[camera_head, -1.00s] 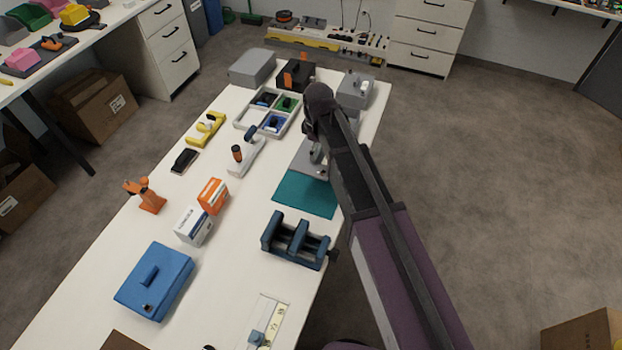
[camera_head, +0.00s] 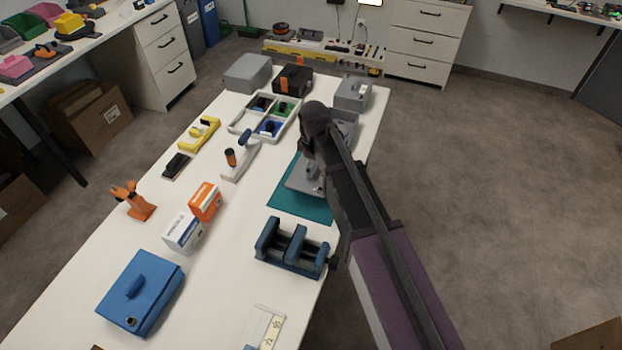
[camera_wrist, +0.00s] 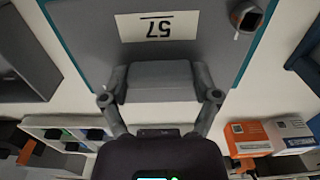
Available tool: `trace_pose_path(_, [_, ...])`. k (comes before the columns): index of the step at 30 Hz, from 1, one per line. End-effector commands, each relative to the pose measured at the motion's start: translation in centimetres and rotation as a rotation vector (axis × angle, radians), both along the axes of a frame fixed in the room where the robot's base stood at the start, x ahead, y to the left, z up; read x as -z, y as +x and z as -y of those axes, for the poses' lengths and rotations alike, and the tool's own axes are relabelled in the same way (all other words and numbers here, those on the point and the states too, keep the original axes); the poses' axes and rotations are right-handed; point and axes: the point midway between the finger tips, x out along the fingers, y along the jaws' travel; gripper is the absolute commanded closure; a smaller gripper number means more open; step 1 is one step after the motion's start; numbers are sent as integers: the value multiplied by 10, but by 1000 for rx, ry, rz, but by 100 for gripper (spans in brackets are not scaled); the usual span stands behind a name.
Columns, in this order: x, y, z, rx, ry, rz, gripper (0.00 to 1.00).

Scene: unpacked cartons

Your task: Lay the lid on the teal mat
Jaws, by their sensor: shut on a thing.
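The grey lid (camera_head: 301,181) is over the teal mat (camera_head: 297,207) in the head view, with mat showing at its near and left sides. In the wrist view the lid (camera_wrist: 90,40) carries a "57" label and a round knob at one corner. Teal mat edges (camera_wrist: 256,58) show along its sides. My gripper (camera_wrist: 158,97) is shut on the lid's grey handle (camera_wrist: 158,75). In the head view my arm hides the lid's right part and most of my gripper (camera_head: 314,180). I cannot tell whether the lid touches the mat.
A blue vise (camera_head: 290,247) stands just nearer than the mat. A grey box (camera_head: 347,124) is just beyond it, partly behind my arm. A white-handled tool (camera_head: 239,158) lies to the left, and a sectioned tray (camera_head: 265,117) farther back. The near-left table has clear patches.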

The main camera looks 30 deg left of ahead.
Motion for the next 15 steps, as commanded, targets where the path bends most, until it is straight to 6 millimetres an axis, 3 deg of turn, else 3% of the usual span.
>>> trace_pose_path(15, [5, 0, -1, -1, 0, 0, 75])
